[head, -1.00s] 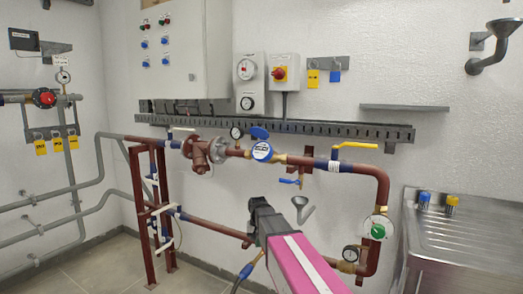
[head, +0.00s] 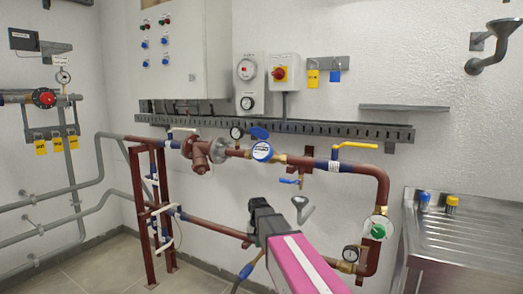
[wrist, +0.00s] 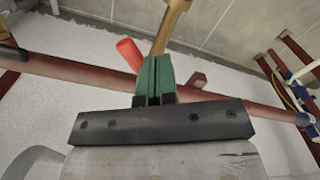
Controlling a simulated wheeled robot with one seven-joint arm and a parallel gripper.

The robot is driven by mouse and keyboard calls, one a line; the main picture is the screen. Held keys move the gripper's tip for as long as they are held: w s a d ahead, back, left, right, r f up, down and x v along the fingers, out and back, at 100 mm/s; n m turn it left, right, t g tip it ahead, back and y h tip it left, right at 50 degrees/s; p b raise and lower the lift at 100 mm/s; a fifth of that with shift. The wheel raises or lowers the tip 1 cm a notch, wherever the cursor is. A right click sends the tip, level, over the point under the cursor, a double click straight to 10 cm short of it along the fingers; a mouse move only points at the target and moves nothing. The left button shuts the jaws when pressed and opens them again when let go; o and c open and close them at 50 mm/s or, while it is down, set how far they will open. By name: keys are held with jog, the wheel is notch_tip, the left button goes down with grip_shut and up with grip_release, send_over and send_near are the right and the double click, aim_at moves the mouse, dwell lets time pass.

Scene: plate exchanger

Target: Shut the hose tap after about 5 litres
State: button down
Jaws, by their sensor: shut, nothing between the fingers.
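The hose tap shows in the wrist view as a brass body (wrist: 172,25) with a red handle (wrist: 128,52), beside the red-brown lower pipe. In the head view my arm hides most of the tap; a blue hose connector (head: 246,271) and dark hose hang below it. My gripper (wrist: 153,78) has green fingers closed together and empty, in front of the brass body and close to the red handle. I cannot tell whether the fingers touch the tap. In the head view my gripper (head: 262,218) is at the lower pipe. A round blue-rimmed meter (head: 262,151) with its blue lid raised sits on the upper pipe; its reading is too small to read.
A yellow lever (head: 355,145) and a small blue-levered tap (head: 289,181) are on the upper pipework. A grey funnel (head: 301,205) stands just right of my gripper. A steel sink (head: 465,245) stands at the right.

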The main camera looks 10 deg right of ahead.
jog(key=shift+f, duration=1.15)
jog(key=shift+d, duration=0.1)
